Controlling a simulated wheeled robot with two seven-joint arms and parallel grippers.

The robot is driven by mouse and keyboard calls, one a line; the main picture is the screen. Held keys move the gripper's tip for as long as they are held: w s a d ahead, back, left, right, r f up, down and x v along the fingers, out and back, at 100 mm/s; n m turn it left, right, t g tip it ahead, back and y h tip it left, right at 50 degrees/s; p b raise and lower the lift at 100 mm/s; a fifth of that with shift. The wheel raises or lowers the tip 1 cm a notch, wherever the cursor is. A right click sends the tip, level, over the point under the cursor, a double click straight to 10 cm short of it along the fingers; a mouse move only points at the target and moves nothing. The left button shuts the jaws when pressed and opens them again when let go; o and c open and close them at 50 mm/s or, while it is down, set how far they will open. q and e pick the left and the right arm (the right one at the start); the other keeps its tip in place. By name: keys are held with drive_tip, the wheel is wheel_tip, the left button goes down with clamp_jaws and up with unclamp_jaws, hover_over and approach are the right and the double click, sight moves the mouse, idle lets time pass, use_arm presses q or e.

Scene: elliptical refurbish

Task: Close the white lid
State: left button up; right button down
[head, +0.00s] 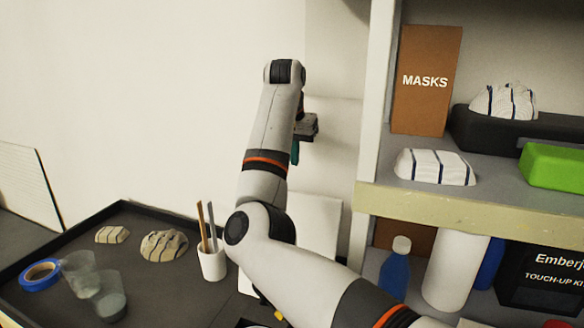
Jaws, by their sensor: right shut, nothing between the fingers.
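A white panel, which looks like the raised white lid (320,224), stands upright or tilted against the wall behind my right arm. My forearm hides its left part, and what it is joined to below is mostly hidden. My right gripper (296,153) is shut and empty, with its fingers pointing down. It shows above the panel's top edge in the picture, against the wall, apart from the panel as far as I can see. My left gripper is out of the picture.
A shelf (470,208) with boxes and bottles stands at right, close to my arm. A black tray (190,300) at left holds blue tape (40,274), clear cups (110,299), striped lumps (164,246) and a white cup (212,263) with sticks. The wall above is clear.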

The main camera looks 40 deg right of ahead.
wheel_tip(320, 180, down, 9)
drive_tip(key=a+p, duration=0.1)
drive_tip(key=p, duration=0.4)
drive_tip(key=shift+s+p, duration=0.4)
drive_tip(key=shift+s, duration=0.05)
